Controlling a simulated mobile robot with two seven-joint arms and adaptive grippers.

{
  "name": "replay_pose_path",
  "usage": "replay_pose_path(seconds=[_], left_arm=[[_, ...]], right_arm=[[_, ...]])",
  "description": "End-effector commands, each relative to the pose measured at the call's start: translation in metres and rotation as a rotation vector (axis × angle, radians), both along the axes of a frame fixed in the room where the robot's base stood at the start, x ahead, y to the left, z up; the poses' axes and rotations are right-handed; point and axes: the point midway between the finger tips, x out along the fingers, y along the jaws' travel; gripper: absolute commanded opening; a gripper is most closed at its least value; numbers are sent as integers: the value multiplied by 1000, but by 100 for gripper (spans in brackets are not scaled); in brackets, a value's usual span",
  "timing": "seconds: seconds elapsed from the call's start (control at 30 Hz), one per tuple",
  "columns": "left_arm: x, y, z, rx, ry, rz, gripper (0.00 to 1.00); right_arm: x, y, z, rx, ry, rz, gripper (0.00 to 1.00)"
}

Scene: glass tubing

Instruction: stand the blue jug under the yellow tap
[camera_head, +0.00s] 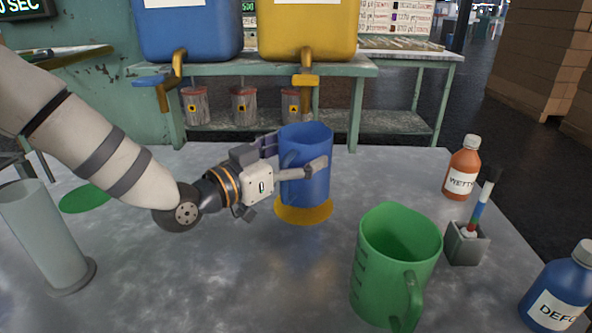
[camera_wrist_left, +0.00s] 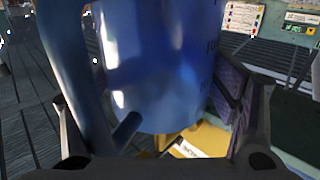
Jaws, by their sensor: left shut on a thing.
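The blue jug (camera_head: 308,152) is upright over the yellow disc (camera_head: 303,212) on the table. I cannot tell whether its base touches the disc. My left gripper (camera_head: 302,171) is shut on the jug, and its fingers lie across the jug's side. The jug (camera_wrist_left: 150,65) fills the middle of the left wrist view, with a finger at each side and its handle at the left. The yellow tap (camera_head: 306,80) hangs from the yellow tank (camera_head: 308,35) on the bench behind, above the jug in the picture and farther back. My right gripper is not in view.
A green jug (camera_head: 395,265) stands at the front right. An orange bottle (camera_head: 463,170), a grey holder (camera_head: 466,245) and a blue bottle (camera_head: 560,295) are at the right. A clear cylinder (camera_head: 45,235) and a green disc (camera_head: 85,198) are at the left. The front middle is clear.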

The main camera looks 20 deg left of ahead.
Motion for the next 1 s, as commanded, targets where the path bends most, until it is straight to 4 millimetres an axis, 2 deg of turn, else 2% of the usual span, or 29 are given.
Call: replay_pose_path(seconds=[0.03, 0.13, 0.47, 0.5, 0.57, 1.0], left_arm=[[0, 0, -13, 1, 8, 1, 49], [0, 1, -31, 0, 8, 2, 49], [-1, 1, -33, 0, 3, 1, 49], [-1, 1, -33, 1, 3, 1, 87], [-1, 1, -32, 1, 3, 1, 100], [-4, 3, -28, 0, 1, 2, 100]], right_arm=[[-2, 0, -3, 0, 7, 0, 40], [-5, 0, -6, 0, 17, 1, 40], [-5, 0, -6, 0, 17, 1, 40], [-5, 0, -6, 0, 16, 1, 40], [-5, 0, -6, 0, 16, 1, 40], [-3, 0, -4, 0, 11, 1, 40]])
